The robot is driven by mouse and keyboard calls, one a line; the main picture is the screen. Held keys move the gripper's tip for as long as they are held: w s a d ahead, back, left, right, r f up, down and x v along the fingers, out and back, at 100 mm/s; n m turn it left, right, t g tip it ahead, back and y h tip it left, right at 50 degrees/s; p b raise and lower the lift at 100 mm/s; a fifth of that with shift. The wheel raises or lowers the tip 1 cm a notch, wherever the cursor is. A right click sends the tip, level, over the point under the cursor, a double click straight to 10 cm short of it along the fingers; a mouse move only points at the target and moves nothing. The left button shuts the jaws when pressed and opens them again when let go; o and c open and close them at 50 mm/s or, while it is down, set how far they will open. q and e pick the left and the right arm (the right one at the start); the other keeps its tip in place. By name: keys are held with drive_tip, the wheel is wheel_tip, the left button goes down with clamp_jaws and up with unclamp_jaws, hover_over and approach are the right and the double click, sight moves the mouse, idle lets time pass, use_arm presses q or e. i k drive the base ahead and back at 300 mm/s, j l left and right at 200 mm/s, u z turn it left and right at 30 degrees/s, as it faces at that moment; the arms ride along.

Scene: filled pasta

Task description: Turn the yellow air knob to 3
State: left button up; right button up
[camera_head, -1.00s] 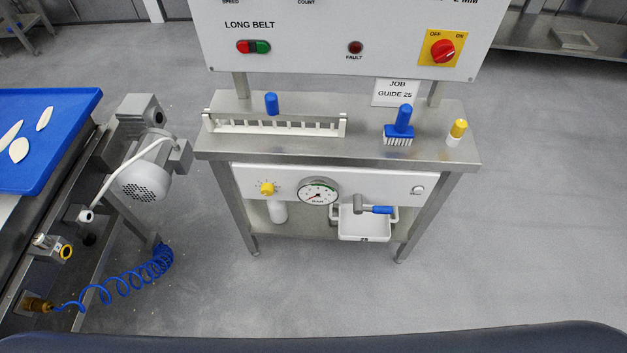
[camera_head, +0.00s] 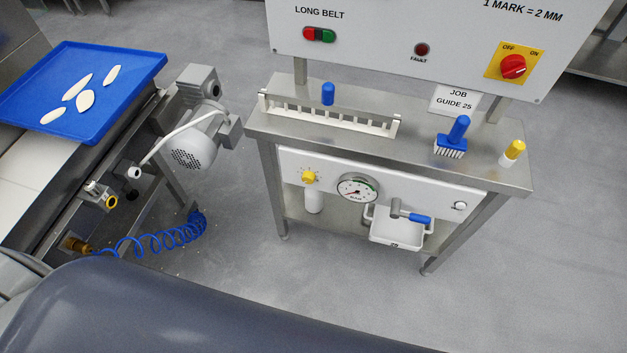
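The yellow air knob (camera_head: 309,177) is on the white front panel (camera_head: 335,165) under the steel bench, left of the round pressure gauge (camera_head: 358,188). Small marks surround the knob; its setting is too small to read. Neither of my grippers shows in the head view. A dark blue-grey rounded part of my own body fills the bottom left of the picture.
On the bench (camera_head: 290,121) are a comb-like white rack (camera_head: 330,115), a blue brush (camera_head: 452,138) and a yellow-capped bottle (camera_head: 512,152). A lever valve (camera_head: 408,212) sticks out above a white tray (camera_head: 396,238). A motor (camera_head: 193,146) and blue coiled hose (camera_head: 165,238) are left. Floor in front is open.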

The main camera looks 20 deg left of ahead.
sight(308, 178)
drive_tip(key=k+j, duration=0.1)
drive_tip(key=j, duration=0.4)
drive_tip(key=k+j, duration=0.1)
drive_tip(key=j, duration=0.35)
drive_tip(key=k+j, duration=0.1)
drive_tip(key=j, duration=0.4)
drive_tip(key=k+j+z, duration=0.1)
drive_tip(key=j, duration=0.4)
